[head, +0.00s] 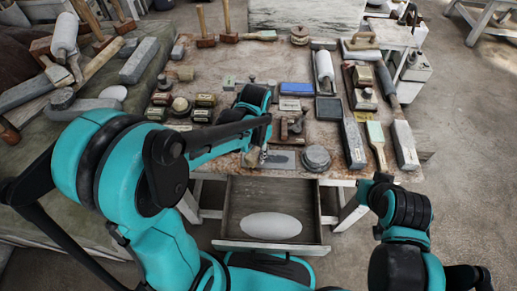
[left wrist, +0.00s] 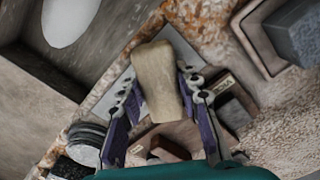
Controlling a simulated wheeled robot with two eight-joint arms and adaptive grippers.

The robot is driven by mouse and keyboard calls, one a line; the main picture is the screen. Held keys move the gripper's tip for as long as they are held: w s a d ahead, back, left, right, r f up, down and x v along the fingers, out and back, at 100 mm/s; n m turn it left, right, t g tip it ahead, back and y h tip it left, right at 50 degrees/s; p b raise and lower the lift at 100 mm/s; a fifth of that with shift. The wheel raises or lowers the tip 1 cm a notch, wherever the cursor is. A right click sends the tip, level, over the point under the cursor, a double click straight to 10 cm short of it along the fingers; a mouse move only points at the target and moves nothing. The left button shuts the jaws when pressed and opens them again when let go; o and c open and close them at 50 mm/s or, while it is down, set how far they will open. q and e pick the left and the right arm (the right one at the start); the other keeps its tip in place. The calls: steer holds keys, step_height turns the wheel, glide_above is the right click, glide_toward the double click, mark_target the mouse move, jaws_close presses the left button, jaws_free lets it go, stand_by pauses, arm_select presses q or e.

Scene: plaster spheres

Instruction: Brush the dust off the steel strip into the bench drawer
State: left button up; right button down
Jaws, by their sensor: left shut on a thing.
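My left gripper (head: 262,152) is over the front middle of the bench. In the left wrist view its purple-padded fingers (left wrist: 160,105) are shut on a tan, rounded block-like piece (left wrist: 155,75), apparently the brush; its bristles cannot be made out. The grey steel strip (head: 282,160) lies flat near the bench's front edge, beside the gripper; it also shows partly behind the held piece (left wrist: 184,46). Dust on it is too small to tell. The bench drawer (head: 308,193) is pulled open below the strip. My right arm shows at the right, but its gripper cannot be made out.
A white oval piece (head: 271,225) lies in the drawer. A round grey stack (head: 316,158) stands right of the strip. Wooden pieces, blocks and a dark tray (head: 328,110) crowd the bench behind. A pale-headed brush-like tool (head: 376,138) lies farther right.

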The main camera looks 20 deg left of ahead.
arm_select(q)
steer(key=shift+s+a, duration=0.2)
steer(key=shift+s, duration=0.35)
steer(key=shift+s+a, duration=0.2)
steer(key=shift+s, duration=0.3)
steer(key=shift+w+d+r, duration=0.1)
steer(key=shift+w+d, duration=0.2)
steer(key=shift+w, duration=0.4)
steer(key=shift+w+d+f, duration=0.1)
steer(key=shift+w+d, duration=0.15)
steer(key=shift+w, duration=0.45)
steer(key=shift+w+d+r, duration=0.1)
steer(key=shift+w+d, duration=0.2)
steer(key=shift+w, duration=0.4)
steer(key=shift+s+a+r+p, duration=0.35)
steer(key=shift+s+r+p, duration=0.1)
steer(key=shift+s+r, duration=0.2)
steer(key=shift+s+a+r, duration=0.1)
steer(key=shift+s, duration=0.3)
steer(key=shift+r+p, duration=1.1)
steer(key=shift+r, duration=0.1)
